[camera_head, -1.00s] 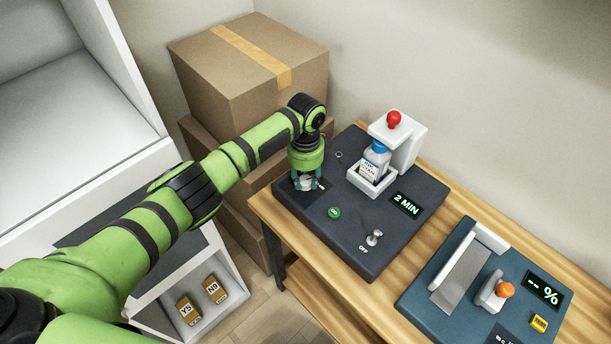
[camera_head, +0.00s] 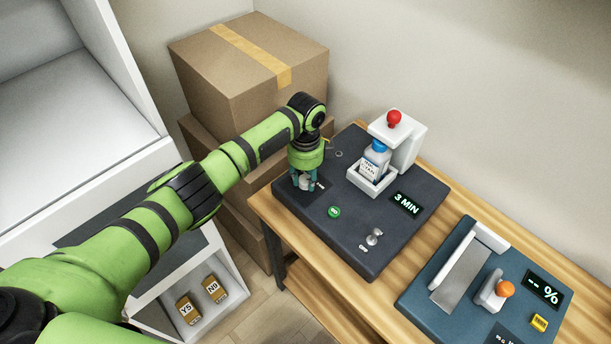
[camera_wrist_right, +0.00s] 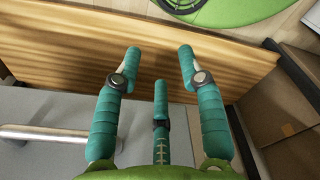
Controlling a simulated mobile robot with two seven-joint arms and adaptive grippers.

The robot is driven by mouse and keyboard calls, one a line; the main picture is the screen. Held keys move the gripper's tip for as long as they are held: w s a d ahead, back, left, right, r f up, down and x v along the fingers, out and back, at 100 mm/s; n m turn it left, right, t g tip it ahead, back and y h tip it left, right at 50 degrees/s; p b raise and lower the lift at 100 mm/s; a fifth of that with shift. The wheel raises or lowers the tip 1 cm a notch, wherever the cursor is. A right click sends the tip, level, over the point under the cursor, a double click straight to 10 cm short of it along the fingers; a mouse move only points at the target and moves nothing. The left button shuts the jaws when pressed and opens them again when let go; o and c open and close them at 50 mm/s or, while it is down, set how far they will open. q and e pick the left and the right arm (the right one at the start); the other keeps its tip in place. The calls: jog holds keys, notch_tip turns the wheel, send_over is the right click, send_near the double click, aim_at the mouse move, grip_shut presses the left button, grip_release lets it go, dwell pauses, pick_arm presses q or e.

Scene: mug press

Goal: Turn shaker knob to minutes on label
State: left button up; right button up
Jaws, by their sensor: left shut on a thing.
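The shaker (camera_head: 336,237) is a dark base on the wooden table, with a display (camera_head: 405,203) that reads "3 MIN". A bottle (camera_head: 370,165) with a blue cap and a printed label stands in its white holder (camera_head: 368,187); the label text is too small to read surely. My left gripper (camera_head: 306,184) points down at the shaker's left end, shut on the pale knob (camera_head: 305,183), which its fingers mostly hide. My right gripper shows in the right wrist view (camera_wrist_right: 160,75), its fingers spread apart and empty, near the wooden table edge.
The shaker also has a green button (camera_head: 334,212), a metal toggle switch (camera_head: 375,237) and a red ball (camera_head: 394,118) on its white post. A blue-grey device (camera_head: 420,297) with an orange knob stands at right. Cardboard boxes (camera_head: 250,75) stand behind my left arm.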

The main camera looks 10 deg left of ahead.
aim_at(306, 179)
pick_arm(q)
jog(key=o, duration=1.1)
jog(key=shift+o, duration=0.2)
notch_tip(306, 179, up, 12)
